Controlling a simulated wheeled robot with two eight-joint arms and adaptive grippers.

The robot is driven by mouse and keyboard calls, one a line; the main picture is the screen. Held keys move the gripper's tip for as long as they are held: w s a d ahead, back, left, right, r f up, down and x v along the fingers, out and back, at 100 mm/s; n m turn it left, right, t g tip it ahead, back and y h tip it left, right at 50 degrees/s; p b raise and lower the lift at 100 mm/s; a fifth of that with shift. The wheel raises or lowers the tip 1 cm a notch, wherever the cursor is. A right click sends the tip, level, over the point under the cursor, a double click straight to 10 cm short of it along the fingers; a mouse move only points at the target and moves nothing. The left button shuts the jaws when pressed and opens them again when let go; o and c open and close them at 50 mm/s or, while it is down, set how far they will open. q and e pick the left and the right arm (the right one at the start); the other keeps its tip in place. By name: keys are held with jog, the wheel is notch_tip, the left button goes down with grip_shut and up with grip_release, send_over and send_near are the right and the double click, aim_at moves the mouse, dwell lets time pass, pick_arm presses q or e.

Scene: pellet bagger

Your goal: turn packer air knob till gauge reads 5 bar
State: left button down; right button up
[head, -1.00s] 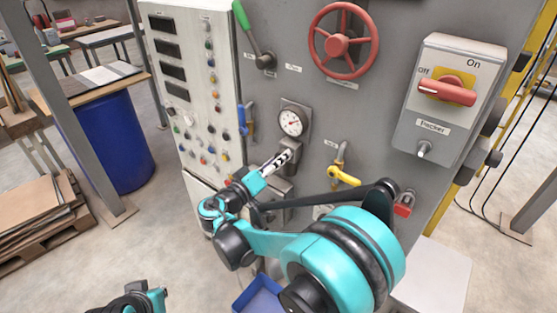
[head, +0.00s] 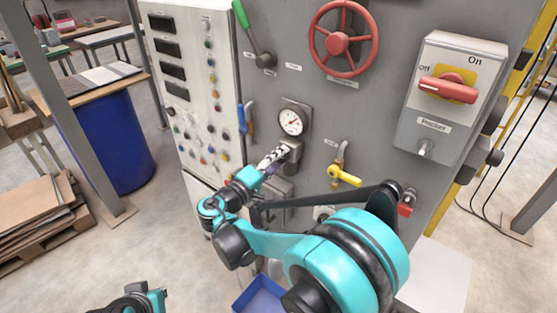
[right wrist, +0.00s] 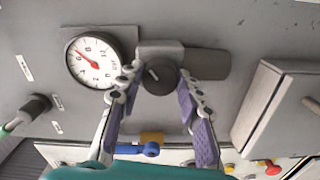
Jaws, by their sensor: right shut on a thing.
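The packer air knob (right wrist: 160,77) is a dark round knob with a pale mark, on a grey regulator body on the machine's face. My right gripper (right wrist: 160,75) has its two fingers on either side of the knob, shut on it. In the head view, my right gripper (head: 276,156) hides the knob. The round white pressure gauge (head: 291,121) sits just above. It also shows in the right wrist view (right wrist: 94,62), where its red needle points up-left, around 4 to 6; the exact reading is unclear. Part of my left gripper (head: 150,298) shows at the bottom left.
A yellow-handled valve (head: 344,176) is right of the knob and a blue lever (head: 242,119) left of it. A red handwheel (head: 343,38) and an Off/On switch box (head: 440,95) are higher. A blue bin (head: 262,298) stands below.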

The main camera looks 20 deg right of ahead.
jog(key=n, duration=0.5)
dwell(0.5)
jog(key=o, duration=1.2)
jog(key=shift+c, duration=0.2)
jog(key=v, duration=1.2)
